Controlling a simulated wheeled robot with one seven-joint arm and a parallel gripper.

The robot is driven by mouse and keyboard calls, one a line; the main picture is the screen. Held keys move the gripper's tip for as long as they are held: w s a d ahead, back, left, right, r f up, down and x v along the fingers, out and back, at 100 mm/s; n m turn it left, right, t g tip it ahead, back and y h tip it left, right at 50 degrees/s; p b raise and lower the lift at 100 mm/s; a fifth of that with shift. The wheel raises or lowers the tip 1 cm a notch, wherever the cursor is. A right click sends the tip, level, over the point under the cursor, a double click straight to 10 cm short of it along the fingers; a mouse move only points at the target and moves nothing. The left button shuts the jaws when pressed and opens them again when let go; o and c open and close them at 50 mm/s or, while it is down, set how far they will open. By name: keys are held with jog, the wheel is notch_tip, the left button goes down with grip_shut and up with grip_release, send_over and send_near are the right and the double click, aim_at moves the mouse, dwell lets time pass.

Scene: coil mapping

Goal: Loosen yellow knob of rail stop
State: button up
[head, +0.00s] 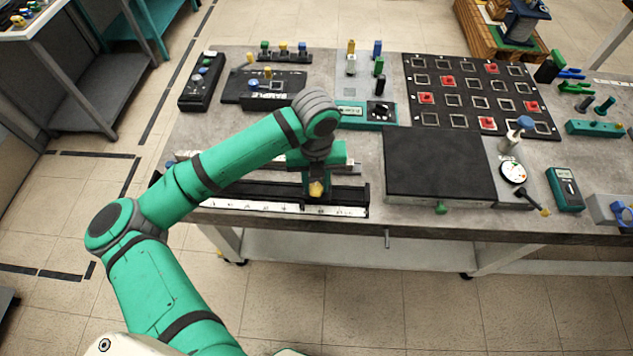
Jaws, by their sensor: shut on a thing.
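The yellow knob (316,188) shows at the front of the rail stop, low over the black rail (350,192) at the table's front edge. My gripper (317,180) is at the end of the green arm, pointing down at the knob, and is shut on it. The fingers are small and partly hidden by the wrist above. The body of the rail stop is mostly hidden behind my gripper. A white scale strip (270,206) runs along the front of the rail.
A black flat plate (440,160) with a green front knob lies right of the rail. Behind stand a green meter box (352,112), a black tray (265,88) and a black grid board (470,95) with red pieces. Floor in front of the table is clear.

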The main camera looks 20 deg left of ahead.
aim_at(317, 188)
jog(key=shift+r, duration=0.1)
dwell(0.4)
jog(key=o, duration=1)
jog(key=shift+o, duration=0.2)
notch_tip(317, 188, up, 11)
jog(key=shift+d, duration=0.1)
